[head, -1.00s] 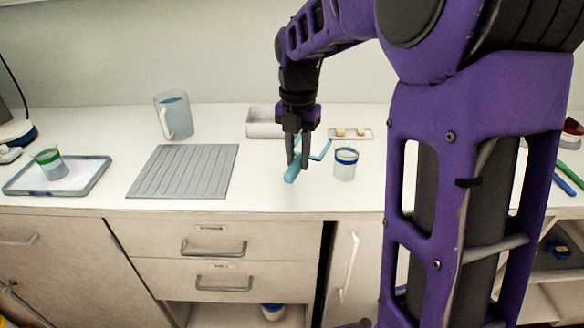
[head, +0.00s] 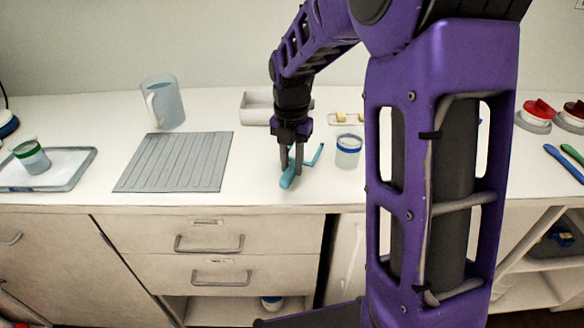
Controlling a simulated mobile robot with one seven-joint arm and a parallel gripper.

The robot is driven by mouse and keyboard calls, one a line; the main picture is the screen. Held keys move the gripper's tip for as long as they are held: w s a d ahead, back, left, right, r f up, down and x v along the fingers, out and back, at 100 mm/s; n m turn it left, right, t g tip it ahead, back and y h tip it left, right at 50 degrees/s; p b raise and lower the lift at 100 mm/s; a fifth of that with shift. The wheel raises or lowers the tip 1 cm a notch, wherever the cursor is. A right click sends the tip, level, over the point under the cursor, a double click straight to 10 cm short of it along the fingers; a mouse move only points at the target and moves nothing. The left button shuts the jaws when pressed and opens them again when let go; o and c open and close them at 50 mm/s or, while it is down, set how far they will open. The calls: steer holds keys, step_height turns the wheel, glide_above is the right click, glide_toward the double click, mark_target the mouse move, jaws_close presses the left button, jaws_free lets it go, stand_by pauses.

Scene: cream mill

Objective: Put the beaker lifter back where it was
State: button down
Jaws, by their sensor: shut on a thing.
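The beaker lifter (head: 288,181) is a teal tool with a thick handle and a thin bent end to the right. My gripper (head: 291,170) is shut on its handle, fingers pointing down, at the counter near the front edge. I cannot tell whether the lifter touches the counter. A beaker with a blue band (head: 348,152) stands upright just right of the lifter's bent end, apart from the gripper.
A ribbed grey mat (head: 178,163) lies to the left, with a jug (head: 162,103) behind it. A grey bin (head: 258,107) stands behind my gripper. A tray (head: 75,180) holding a green-banded beaker (head: 31,157) is at far left. My arm hides part of the counter.

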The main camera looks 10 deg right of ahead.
mark_target(292, 167)
steer(key=shift+f, duration=0.4)
steer(key=shift+f, duration=0.1)
steer(key=c, duration=0.7)
jaws_free()
step_height(292, 167, up, 12)
steer(key=shift+r+p, duration=0.1)
steer(key=shift+p, duration=1)
